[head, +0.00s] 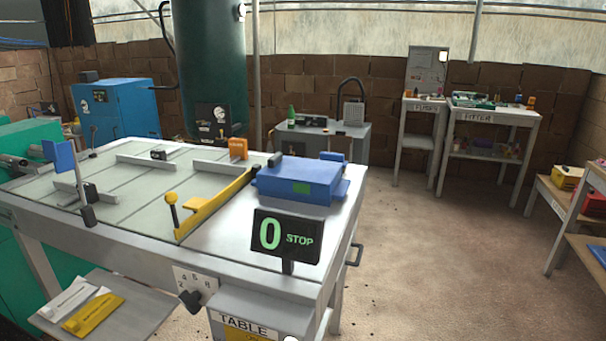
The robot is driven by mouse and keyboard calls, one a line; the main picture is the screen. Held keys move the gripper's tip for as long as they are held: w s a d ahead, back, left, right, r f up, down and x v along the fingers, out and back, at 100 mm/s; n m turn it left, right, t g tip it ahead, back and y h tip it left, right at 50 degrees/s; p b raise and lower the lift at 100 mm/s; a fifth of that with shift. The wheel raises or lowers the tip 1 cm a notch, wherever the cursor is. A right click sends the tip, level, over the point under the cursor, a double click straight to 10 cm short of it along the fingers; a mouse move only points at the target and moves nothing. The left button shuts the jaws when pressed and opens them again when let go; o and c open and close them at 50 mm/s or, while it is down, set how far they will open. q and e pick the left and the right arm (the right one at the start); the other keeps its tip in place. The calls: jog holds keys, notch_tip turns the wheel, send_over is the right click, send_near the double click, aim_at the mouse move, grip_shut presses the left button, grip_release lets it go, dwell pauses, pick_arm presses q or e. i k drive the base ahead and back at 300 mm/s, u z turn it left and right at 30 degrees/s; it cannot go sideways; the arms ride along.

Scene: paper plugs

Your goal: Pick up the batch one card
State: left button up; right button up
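I cannot make out a thing marked as the batch one card. A grey board (427,70) with small unreadable print stands upright at the back, on a white stand (420,142) with a lettered front edge. A white packet-like thing (66,299) and a yellow one (93,314) lie on the low grey shelf at the lower left; I cannot tell whether either is a card. Neither of my grippers is in view.
A large worktable (220,238) with a yellow lever, a blue box (298,180) and a sign reading "0 STOP" (286,236) fills the left and centre. A lettered bench (493,113) stands at the back right. Shelves (545,206) edge the right. Floor (440,260) between is clear.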

aim_at(59, 307)
jog(key=z, duration=0.1)
jog(key=k, duration=0.15)
jog(key=u, duration=1.65)
jog(key=i, duration=0.15)
jog(key=z, duration=1.05)
jog(key=k, duration=0.2)
jog(key=u, duration=1.95)
jog(key=i, duration=0.9)
